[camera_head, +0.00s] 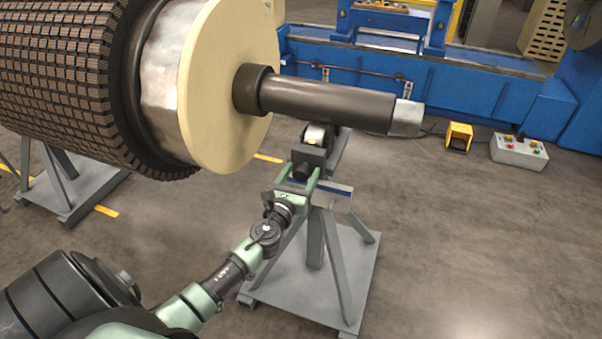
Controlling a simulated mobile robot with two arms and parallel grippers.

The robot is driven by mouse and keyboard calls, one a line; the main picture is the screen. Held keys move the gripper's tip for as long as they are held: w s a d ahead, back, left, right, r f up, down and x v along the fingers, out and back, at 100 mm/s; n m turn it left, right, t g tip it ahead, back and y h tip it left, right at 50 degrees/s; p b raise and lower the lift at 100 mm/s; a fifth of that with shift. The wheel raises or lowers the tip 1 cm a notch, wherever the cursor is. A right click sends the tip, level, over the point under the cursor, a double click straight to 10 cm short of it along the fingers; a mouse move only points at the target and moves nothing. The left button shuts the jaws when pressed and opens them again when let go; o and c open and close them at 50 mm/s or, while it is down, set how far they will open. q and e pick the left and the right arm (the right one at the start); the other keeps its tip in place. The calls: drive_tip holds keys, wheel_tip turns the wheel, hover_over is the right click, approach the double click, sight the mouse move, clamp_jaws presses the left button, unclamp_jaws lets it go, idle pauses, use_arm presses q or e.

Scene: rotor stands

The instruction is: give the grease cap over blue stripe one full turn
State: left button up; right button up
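The grease cap (301,171) is a small dark round knob on the front of the bearing block, below the dark shaft. A blue stripe (341,189) crosses the stand just below and right of it, partly hidden by my gripper. My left gripper (299,175) reaches up from the lower left. Its two green fingers stand apart, one on each side of the cap, with a gap showing on the left. Whether the right finger touches the cap I cannot tell. My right gripper is out of view.
The grey rotor stand (345,275) has splayed legs on a flat base. The large rotor (70,75) with its cream disc (225,90) fills the upper left, its shaft (325,100) above my gripper. A control box (519,153) and yellow pedal (459,136) are on the floor at right.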

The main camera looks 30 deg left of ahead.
use_arm(q)
drive_tip(key=shift+s, duration=0.1)
drive_tip(key=v, duration=0.7)
drive_tip(key=shift+s+b, duration=0.3)
idle(0.3)
drive_tip(key=s+d+f+n+g+h, duration=0.1)
drive_tip(key=s+f+n+g, duration=0.25)
drive_tip(key=f, duration=0.75)
drive_tip(key=s+d+f+n+g, duration=0.15)
drive_tip(key=s+f+n, duration=0.35)
drive_tip(key=f, duration=0.6)
drive_tip(key=s+f+n+g+h, duration=0.1)
drive_tip(key=s+f+n+g, duration=0.3)
drive_tip(key=f, duration=0.7)
drive_tip(key=s+d+f+n+g, duration=0.2)
drive_tip(key=s+f+n, duration=0.3)
drive_tip(key=s, duration=0.5)
drive_tip(key=s+d+f+n+g+h, duration=0.1)
drive_tip(key=s+d+f+n+g, duration=0.2)
drive_tip(key=s+f+n, duration=0.3)
drive_tip(key=s+d+f+n+g+h, duration=0.1)
drive_tip(key=s+d+f+n, duration=0.4)
drive_tip(key=s, duration=1.1)
wheel_tip(320, 180, down, 2)
drive_tip(key=shift+s+f+n+g, duration=0.15)
drive_tip(key=shift+s+n+g, duration=0.1)
drive_tip(key=shift+n+g, duration=0.45)
